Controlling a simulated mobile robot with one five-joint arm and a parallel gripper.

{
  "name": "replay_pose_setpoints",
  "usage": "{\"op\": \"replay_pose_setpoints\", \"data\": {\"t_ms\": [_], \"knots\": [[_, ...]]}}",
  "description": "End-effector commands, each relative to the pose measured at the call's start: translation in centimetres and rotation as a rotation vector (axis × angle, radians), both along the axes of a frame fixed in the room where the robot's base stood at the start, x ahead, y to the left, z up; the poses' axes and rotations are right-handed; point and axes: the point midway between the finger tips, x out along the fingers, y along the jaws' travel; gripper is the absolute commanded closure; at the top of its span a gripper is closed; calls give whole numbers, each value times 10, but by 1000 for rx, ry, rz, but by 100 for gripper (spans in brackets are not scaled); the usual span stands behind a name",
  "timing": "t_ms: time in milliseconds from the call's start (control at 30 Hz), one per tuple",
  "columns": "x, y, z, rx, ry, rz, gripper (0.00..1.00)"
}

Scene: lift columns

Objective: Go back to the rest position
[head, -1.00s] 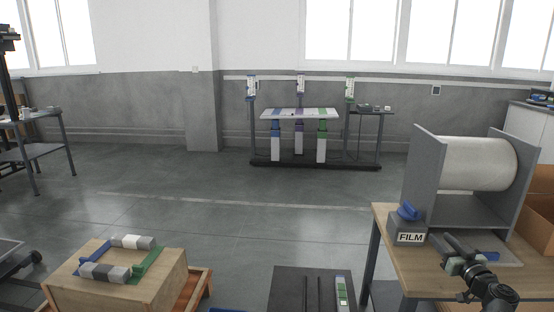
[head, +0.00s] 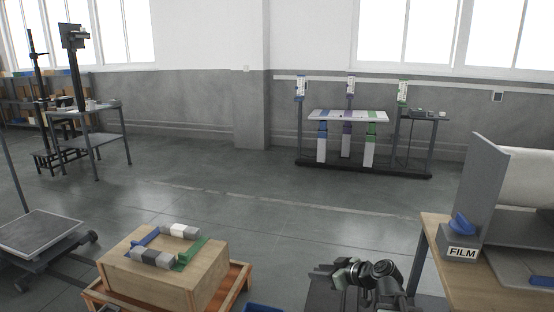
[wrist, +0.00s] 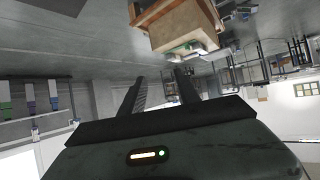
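My gripper (head: 320,273) is in the lower right of the head view, pointing left, beside the film table and low in front of my body. In the wrist view its two dark fingers (wrist: 162,78) stand apart with nothing between them. The wrist picture is tilted and nearly upside down. It shows the wooden crate box (wrist: 185,25) beyond the fingers. The lift columns (head: 346,145), with blue, purple and green parts under a white top, stand far off at the back wall.
The wooden box (head: 165,275) with blue, green and grey pieces is at the lower left. The film table (head: 432,232) with a large roll (head: 525,178) is at the right. A cart (head: 40,232) stands left. The middle floor is clear.

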Motion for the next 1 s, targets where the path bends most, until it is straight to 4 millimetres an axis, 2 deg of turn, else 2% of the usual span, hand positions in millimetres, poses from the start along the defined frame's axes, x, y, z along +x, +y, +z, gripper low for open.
{"op": "replay_pose_setpoints", "data": {"t_ms": [33,100,200,267,333,400,500,567,600,633,867,1000], "knots": [[-13,29,-16,-35,81,43,62],[-35,56,-43,-100,221,72,62],[-70,68,-78,-215,439,36,62],[-87,59,-94,-280,559,-34,62],[-105,35,-107,-347,686,-157,62],[-120,8,-114,-395,794,-300,62],[-139,-21,-118,-435,916,-511,62],[-148,-29,-118,-420,974,-626,62],[-150,-26,-118,-383,1005,-695,62],[-150,-26,-98,-383,1002,-692,62],[-149,-25,-26,-383,998,-685,62],[-149,-25,29,-383,997,-684,62]]}}
